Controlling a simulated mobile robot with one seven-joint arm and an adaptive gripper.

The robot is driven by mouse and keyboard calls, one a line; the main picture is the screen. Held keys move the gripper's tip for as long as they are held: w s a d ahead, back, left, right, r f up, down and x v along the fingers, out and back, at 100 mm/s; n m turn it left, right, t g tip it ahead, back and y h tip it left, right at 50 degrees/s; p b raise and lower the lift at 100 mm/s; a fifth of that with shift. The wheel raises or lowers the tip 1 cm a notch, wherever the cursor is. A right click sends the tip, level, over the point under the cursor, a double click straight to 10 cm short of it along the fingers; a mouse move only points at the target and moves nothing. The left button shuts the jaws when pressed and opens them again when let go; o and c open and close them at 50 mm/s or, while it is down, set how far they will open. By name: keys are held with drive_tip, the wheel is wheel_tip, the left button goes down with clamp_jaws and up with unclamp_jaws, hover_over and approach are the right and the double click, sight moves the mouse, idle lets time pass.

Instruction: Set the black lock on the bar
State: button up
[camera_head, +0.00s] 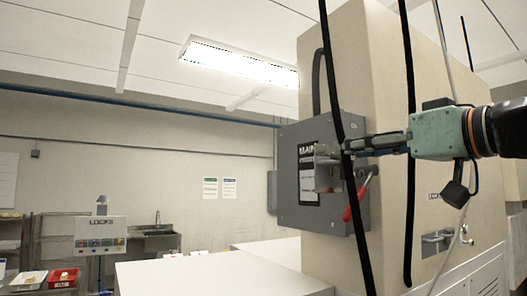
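My gripper (365,143) reaches in from the right, its fingers pointing left across the front of a grey wall box (290,190). A pale grey metal piece (326,174) shows at the fingertips; I cannot tell whether they hold it or only overlap it in the view. A red-handled lever (352,205) is on the box just below the fingers. A small dark block hangs under my gripper's body; I cannot tell whether it is a lock or part of my gripper. I cannot clearly make out the black lock or the bar.
Dark cables (408,230) run vertically near my gripper. A metal latch (437,242) is on the beige cabinet (400,270). A board marked LOCKS (100,226), with small coloured items, stands at the far left near a red tray (63,278). A white surface (210,277) lies below, bare.

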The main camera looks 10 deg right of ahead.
drive_tip(key=v, duration=1.2)
drive_tip(key=w+a+f+m+g+h+p, duration=0.1)
drive_tip(key=w+a+f+g, duration=0.1)
drive_tip(key=a+f, duration=0.45)
drive_tip(key=w+a+f+m+g+p, duration=0.1)
drive_tip(key=w+a+f+g, duration=0.2)
drive_tip(key=f, duration=0.7)
drive_tip(key=w+a+f+m+g+h+p, duration=0.1)
drive_tip(key=w+a+f+g, duration=0.1)
drive_tip(key=a+f, duration=0.5)
drive_tip(key=s+a+f+g+h+p, duration=0.1)
drive_tip(key=s+f+g+h, duration=0.1)
drive_tip(key=f, duration=0.8)
drive_tip(key=s+a+f+m+g+h+p, duration=0.1)
drive_tip(key=s+f, duration=0.4)
drive_tip(key=f, duration=0.6)
drive_tip(key=shift+g+h, duration=0.6)
drive_tip(key=shift+g, duration=0.2)
